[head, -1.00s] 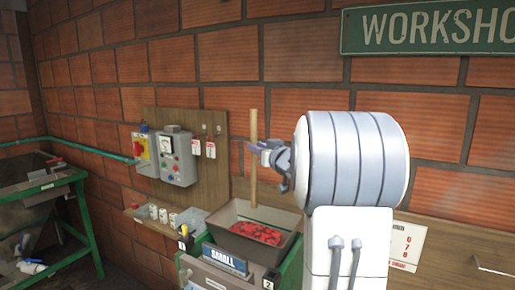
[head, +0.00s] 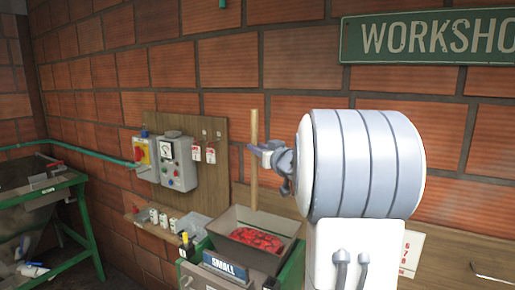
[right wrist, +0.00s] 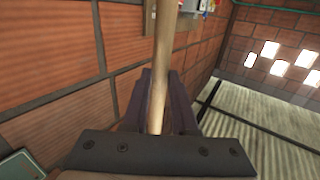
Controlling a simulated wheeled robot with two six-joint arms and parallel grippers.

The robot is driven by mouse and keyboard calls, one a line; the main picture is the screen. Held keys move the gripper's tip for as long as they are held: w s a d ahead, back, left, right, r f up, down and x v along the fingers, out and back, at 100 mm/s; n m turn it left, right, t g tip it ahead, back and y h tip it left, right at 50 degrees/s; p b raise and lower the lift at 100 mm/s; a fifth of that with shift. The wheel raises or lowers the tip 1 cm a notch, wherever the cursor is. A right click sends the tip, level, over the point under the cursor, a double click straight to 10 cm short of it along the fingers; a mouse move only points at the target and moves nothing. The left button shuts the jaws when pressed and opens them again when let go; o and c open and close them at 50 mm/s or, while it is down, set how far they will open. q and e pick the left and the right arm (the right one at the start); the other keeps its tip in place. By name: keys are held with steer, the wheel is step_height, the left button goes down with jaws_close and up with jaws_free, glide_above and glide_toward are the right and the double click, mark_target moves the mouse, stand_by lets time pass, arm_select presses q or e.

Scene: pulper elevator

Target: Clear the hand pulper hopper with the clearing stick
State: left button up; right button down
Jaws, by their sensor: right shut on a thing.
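The clearing stick (head: 254,182) is a long pale wooden rod standing upright. My right gripper (head: 262,149) is shut on the stick around its upper middle. The stick also shows between the dark fingers (right wrist: 157,110) in the right wrist view. Its lower end shows at the back rim of the hopper (head: 281,262), above the red cherries; I cannot tell whether it is inside the hopper or behind it. The hopper is a grey-brown open tray holding a mass of red cherries (head: 257,240). It sits on the green pulper with a "SMALL" label (head: 225,266). My left gripper is out of view.
A green-framed table (head: 85,215) stands at the far left. A brick wall is behind.

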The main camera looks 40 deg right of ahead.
arm_select(q)
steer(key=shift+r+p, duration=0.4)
steer(key=shift+p, duration=0.05)
arm_select(e)
steer(key=s+a, duration=0.6)
steer(key=s, duration=0.4)
steer(key=shift+a, duration=0.15)
steer(key=shift+s+a, duration=0.1)
